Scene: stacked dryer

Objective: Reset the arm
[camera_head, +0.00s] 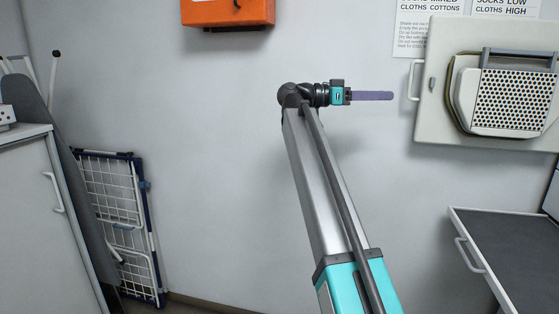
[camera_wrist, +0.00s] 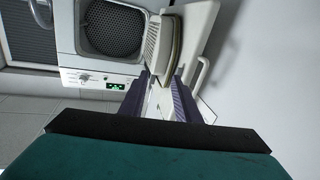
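My arm reaches up through the middle of the head view. My gripper (camera_head: 392,96) has purple fingers that point right toward the open dryer door (camera_head: 425,120), with a small gap between them in that view. In the wrist view the two fingers of my gripper (camera_wrist: 160,80) stand apart with nothing held between them. The dryer door (camera_wrist: 205,20) appears beyond the fingertips there, and the dryer (camera_wrist: 66,50) with its dark round drum and green display is to the left.
An orange box (camera_head: 228,11) hangs on the wall above. A white cabinet (camera_head: 30,220) and a folded drying rack (camera_head: 125,215) stand at left. A dark-topped surface with a handle (camera_head: 510,255) is at lower right. The wall area around the arm is clear.

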